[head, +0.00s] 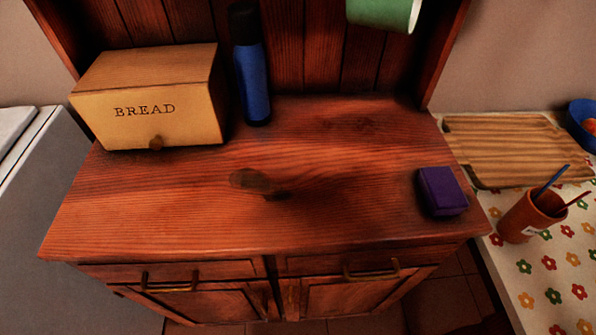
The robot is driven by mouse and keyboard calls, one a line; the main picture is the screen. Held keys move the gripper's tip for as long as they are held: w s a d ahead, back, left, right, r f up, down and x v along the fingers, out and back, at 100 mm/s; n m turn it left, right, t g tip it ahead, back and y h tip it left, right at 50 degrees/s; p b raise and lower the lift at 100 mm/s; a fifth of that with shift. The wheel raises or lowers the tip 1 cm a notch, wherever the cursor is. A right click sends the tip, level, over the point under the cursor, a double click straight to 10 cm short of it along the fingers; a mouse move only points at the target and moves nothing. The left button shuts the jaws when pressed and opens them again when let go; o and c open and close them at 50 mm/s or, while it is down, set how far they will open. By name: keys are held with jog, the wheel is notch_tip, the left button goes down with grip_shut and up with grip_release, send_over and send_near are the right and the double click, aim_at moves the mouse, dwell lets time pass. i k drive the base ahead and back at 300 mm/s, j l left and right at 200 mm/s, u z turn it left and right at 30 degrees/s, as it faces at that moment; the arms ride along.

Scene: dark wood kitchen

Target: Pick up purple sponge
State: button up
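The purple sponge (441,191) is a small block lying on the right part of the reddish wooden cabinet top (330,205), close to its right edge. Nothing touches or covers it. My gripper is not in this view.
A bread box (150,108) and a blue bottle (252,82) stand at the back left. A green object (383,14) shows at the top. Right of the cabinet, a flowered surface (535,262) holds a cutting board (505,147), an orange cup (525,217) and a blue bowl (584,118). The cabinet's middle is clear.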

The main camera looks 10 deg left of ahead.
aim_at(442, 194)
jog(key=i+u, duration=0.2)
jog(key=u, duration=0.25)
jog(key=i+l+u, duration=0.1)
jog(key=u, duration=0.35)
jog(key=i+l+u, duration=0.2)
jog(key=u, duration=0.25)
